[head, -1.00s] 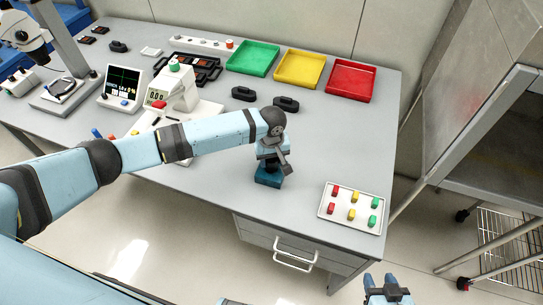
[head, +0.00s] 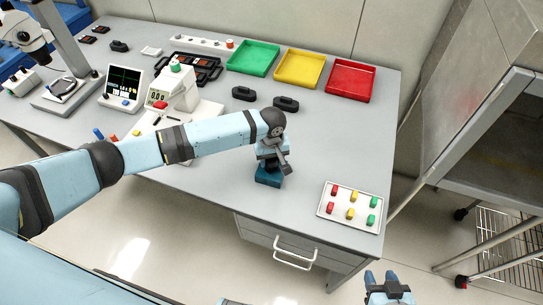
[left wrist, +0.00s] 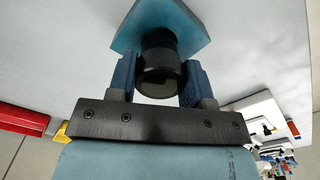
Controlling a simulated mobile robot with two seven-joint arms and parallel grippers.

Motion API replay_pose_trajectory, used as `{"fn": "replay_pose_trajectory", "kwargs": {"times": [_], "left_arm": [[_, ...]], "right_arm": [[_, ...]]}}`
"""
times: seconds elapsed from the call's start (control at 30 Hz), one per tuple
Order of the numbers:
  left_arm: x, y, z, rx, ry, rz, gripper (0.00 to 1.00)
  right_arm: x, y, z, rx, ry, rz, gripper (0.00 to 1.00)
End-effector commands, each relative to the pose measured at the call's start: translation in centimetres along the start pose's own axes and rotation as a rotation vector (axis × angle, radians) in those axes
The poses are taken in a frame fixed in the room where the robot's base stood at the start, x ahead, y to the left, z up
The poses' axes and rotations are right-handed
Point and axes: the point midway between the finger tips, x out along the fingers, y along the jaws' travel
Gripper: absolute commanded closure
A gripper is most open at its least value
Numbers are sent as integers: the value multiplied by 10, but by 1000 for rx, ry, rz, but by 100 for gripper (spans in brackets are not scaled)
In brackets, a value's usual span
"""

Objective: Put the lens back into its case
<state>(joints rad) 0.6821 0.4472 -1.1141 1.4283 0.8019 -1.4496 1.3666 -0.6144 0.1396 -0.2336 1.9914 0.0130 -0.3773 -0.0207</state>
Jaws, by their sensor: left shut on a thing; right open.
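The lens (left wrist: 160,72) is a short black cylinder in the left wrist view. My left gripper (left wrist: 158,82) is shut on it, with one blue finger on each side. The case (head: 268,179) is a teal block standing on the bench, directly below my left gripper (head: 271,163) in the head view. In the left wrist view the case (left wrist: 160,25) lies right behind the lens, and the lens's far end meets or overlaps it. I cannot tell how far the lens is seated. My right gripper (head: 381,279) is open and empty, low in front of the bench.
A white tray (head: 323,208) with several coloured blocks lies right of the case. Two black objects (head: 243,93) (head: 286,104) lie behind it. Green (head: 233,67), yellow (head: 279,77) and red (head: 331,91) trays stand at the back. Bench surface around the case is clear.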

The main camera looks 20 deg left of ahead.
Motion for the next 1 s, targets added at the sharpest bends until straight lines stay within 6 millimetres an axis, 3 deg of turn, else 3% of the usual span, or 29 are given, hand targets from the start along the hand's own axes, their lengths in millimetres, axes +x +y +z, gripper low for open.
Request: {"fn": "replay_pose_trajectory", "kwargs": {"times": [1.0], "left_arm": [[-1, 1, 0, 1, 0, 2, 82]], "right_arm": [[-7, -1, -12, 0, 4, -2, 54]]}}
